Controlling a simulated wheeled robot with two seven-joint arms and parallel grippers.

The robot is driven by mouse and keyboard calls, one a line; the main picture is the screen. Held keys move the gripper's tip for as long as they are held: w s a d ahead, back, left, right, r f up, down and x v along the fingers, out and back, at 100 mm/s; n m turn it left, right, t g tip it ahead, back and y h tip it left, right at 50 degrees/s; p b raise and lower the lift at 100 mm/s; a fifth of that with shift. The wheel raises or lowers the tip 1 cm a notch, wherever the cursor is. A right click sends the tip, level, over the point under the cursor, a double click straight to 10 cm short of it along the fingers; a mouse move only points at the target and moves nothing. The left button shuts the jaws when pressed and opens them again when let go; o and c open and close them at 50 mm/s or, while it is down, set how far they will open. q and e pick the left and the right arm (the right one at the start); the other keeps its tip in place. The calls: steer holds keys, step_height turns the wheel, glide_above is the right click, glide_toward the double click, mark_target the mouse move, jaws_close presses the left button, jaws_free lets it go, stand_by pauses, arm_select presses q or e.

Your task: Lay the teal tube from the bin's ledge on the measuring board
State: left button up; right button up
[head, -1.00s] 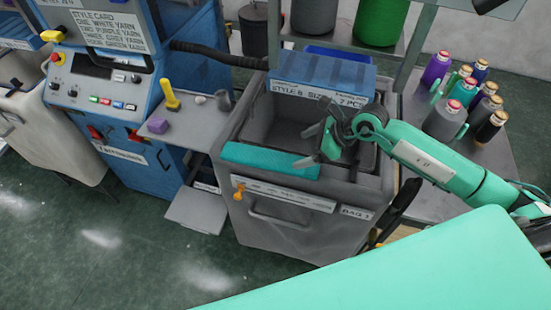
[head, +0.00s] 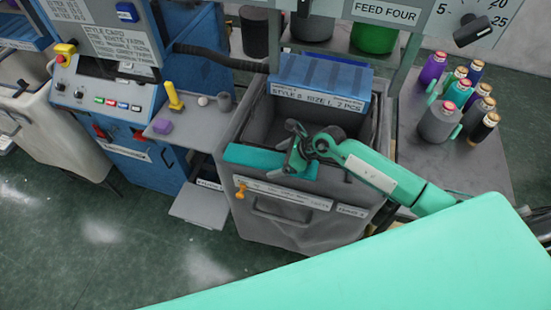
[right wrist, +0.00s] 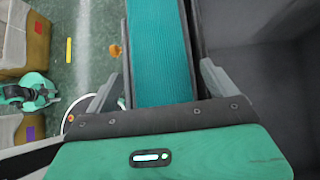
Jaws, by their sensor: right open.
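The teal tube (head: 255,158) lies along the front ledge of the grey bin (head: 300,222). My right gripper (head: 294,153) is open over the tube's right-hand end. In the right wrist view the ribbed tube (right wrist: 160,55) runs between the two spread fingers, with gaps visible on both sides. How far the fingers reach down beside it is hard to tell. I cannot make out a measuring board in these frames. My left gripper is not in view.
A blue labelled box (head: 320,85) sits at the bin's back. An orange clip (head: 240,190) hangs on its front. Several yarn cones (head: 440,120) stand at right.

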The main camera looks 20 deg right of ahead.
steer(key=shift+f, duration=0.1)
steer(key=shift+c, duration=0.4)
steer(key=c, duration=1)
steer(key=shift+r, duration=0.2)
